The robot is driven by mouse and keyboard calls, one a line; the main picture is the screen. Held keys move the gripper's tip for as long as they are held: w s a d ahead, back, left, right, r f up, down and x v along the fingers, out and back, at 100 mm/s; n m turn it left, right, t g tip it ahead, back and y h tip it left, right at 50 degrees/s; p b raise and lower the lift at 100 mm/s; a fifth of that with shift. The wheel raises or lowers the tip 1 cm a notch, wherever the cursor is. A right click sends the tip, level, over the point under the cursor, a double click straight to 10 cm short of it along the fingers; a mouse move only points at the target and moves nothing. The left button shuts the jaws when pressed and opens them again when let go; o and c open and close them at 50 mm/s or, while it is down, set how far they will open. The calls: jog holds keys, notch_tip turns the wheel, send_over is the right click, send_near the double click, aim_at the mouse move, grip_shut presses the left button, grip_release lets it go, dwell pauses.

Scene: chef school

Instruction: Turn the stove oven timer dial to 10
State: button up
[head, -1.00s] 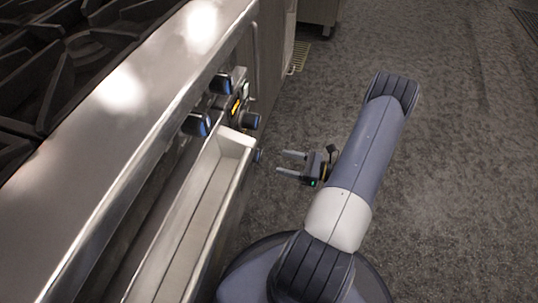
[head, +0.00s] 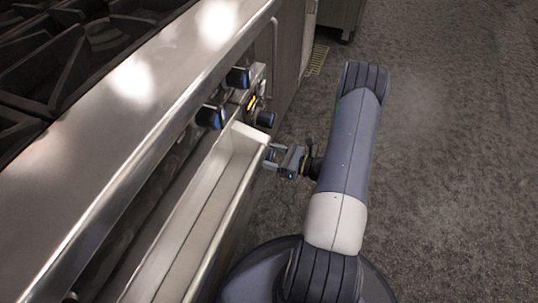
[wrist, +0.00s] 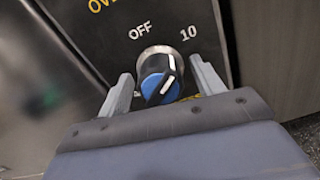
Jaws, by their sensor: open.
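The timer dial (wrist: 157,78) is a round dark knob with a blue face and a white pointer mark, on a dark panel (wrist: 95,40) in the wrist view. OFF is printed above it and 10 at its upper right. The white mark slants upward, not clearly at 10. My gripper (wrist: 162,85) is open, with one finger on each side of the dial; I cannot tell whether they touch it.
The steel stove (head: 90,130) fills the left, with burner grates on top. More blue-and-black knobs (head: 211,117) sit above. A long, pale open drawer or tray (head: 215,180) juts out beside my gripper. Carpeted floor on the right is clear.

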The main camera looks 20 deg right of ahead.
jog(key=c, duration=1)
jog(key=shift+o, duration=0.2)
jog(key=shift+m, duration=0.6)
jog(key=o, duration=1)
jog(key=shift+c, duration=0.2)
jog(key=shift+d, duration=0.1)
jog(key=p+v, duration=0.2)
jog(key=v, duration=0.8)
jog(key=shift+s+d, duration=0.15)
jog(key=shift+s, duration=0.15)
jog(key=shift+p, duration=0.3)
